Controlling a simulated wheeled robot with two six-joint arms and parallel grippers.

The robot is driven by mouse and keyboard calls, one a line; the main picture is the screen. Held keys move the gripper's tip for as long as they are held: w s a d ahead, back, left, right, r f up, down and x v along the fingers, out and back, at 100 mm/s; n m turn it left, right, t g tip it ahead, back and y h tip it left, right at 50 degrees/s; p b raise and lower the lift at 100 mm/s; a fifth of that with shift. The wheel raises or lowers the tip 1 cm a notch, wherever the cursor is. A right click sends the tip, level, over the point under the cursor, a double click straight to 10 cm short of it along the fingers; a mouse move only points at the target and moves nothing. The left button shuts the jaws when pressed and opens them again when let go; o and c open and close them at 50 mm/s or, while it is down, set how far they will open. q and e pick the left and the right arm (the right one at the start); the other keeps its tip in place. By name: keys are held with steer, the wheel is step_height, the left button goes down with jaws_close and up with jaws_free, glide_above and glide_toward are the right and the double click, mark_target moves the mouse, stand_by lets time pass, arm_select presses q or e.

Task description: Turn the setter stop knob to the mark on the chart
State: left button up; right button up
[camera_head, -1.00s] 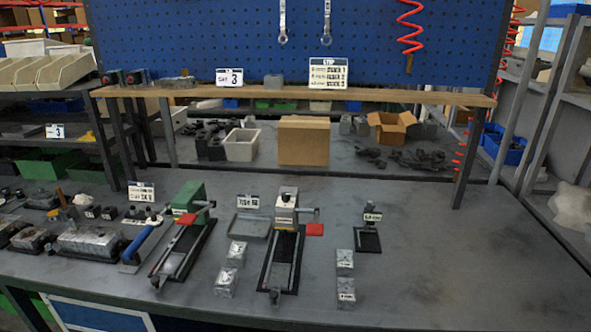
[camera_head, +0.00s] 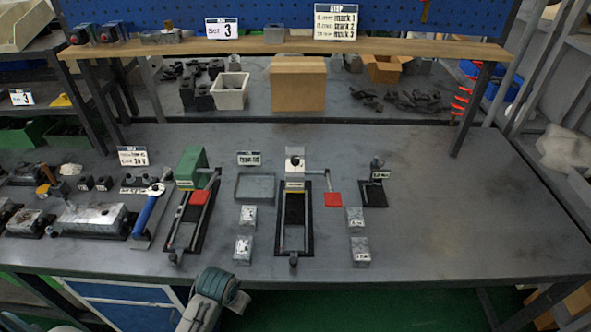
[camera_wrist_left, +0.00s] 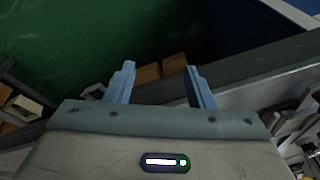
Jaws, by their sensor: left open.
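The chart (camera_head: 336,22) is a white sign on the back shelf with three lines reading mark 1, mark 2 and mark 3; its smaller text is too blurred to read. No label legibly names the setter. A grey-topped fixture (camera_head: 294,160) with a red-ended lever stands mid-bench, with a dark knob (camera_head: 293,262) at its front end. A small stand (camera_head: 374,192) with a dark top is to its right. My left gripper (camera_wrist_left: 160,82) is open and empty in the left wrist view, away from these fixtures. My right gripper is not in view.
A green fixture (camera_head: 192,168) with a red-ended lever and a blue-handled tool (camera_head: 148,212) are left of the middle fixture. Small metal blocks (camera_head: 243,250) lie between fixtures. The bench's right side is clear.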

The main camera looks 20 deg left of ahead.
arm_select(q)
steer(key=shift+m, duration=0.6)
steer(key=w+r, duration=0.2)
steer(key=w+r+p, duration=0.1)
steer(key=w+r, duration=0.1)
steer(key=w, duration=0.1)
steer(key=w+d+r, duration=0.1)
steer(key=w+r, duration=0.2)
steer(key=shift+r+p, duration=0.1)
steer(key=shift+p, duration=0.25)
steer(key=w+r+m+g, duration=0.1)
steer(key=w+r, duration=0.2)
steer(key=w, duration=0.7)
steer(key=m+g, duration=0.2)
steer(key=m, duration=0.3)
glide_toward(295, 158)
steer(key=shift+h, duration=0.3)
steer(key=f+p, duration=0.1)
steer(key=f, duration=0.1)
steer(key=f+p, duration=0.1)
steer(key=f, duration=0.2)
steer(key=f+p, duration=0.2)
steer(key=shift+s+a+f, duration=0.15)
steer(key=shift+a+f, duration=0.15)
steer(key=shift+a, duration=0.05)
steer(key=shift+f, duration=0.65)
steer(key=c, duration=1)
